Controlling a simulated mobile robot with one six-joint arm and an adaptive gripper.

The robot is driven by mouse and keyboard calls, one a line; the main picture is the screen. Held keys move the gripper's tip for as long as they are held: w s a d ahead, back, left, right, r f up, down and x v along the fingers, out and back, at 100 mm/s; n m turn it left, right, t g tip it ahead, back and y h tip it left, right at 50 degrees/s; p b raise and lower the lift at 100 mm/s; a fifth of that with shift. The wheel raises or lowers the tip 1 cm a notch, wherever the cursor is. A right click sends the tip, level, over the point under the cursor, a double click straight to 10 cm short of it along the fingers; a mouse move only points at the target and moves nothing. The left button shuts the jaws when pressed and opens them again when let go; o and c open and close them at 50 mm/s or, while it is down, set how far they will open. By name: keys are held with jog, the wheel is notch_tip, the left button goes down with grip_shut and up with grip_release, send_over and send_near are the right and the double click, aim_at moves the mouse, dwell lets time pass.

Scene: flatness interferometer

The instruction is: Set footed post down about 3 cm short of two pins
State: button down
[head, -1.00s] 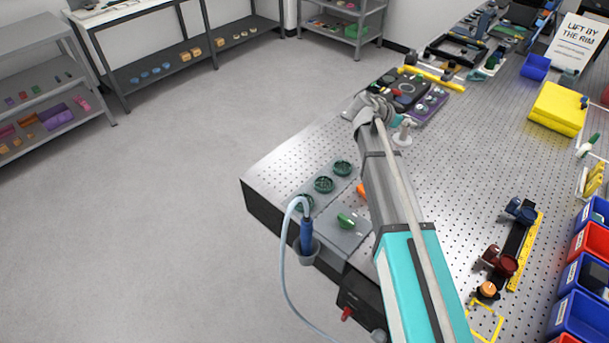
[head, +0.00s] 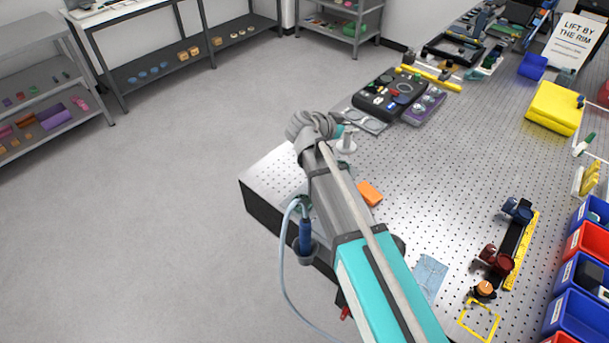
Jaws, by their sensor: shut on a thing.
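The footed post (head: 346,147) is a small pale grey piece with a round foot, seen just right of my wrist in the head view. It looks upright, over the perforated metal table (head: 440,160). My gripper (head: 341,132) is shut on its upper part, and my wrist largely hides the jaws. I cannot tell whether the foot touches the table or hangs just above it. I cannot make out the two pins; they may be too small or behind my arm.
A grey plate with round recesses (head: 358,119) and a dark tray of small parts (head: 390,92) lie just beyond the post. An orange block (head: 369,193) lies right of my arm. Table right of the post is clear.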

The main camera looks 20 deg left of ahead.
jog(key=s+a+r+n+y, duration=0.1)
jog(key=s+a+n+y, duration=0.1)
jog(key=s+a, duration=0.4)
jog(key=s+a+n+t+y+p, duration=0.1)
jog(key=s+a, duration=0.5)
jog(key=s, duration=0.8)
jog(key=shift+a+r+n+t+y, duration=0.3)
jog(key=shift+r+n+y, duration=0.05)
jog(key=shift+n+y, duration=0.6)
jog(key=w+a+f+b, duration=0.5)
jog(key=w+f+b, duration=0.3)
jog(key=w, duration=0.3)
jog(key=shift+w+a+f, duration=0.35)
jog(key=shift+a+f, duration=0.05)
jog(key=shift+f, duration=0.1)
jog(key=shift+b, duration=0.3)
jog(key=shift+w+a+f+b, duration=0.1)
jog(key=shift+w+f+b, duration=0.1)
jog(key=shift+f+b, duration=0.8)
jog(key=shift+w+a+f+b, duration=0.1)
jog(key=shift+w+f+b, duration=0.05)
jog(key=shift+f+b, duration=0.85)
jog(key=shift+f, duration=0.1)
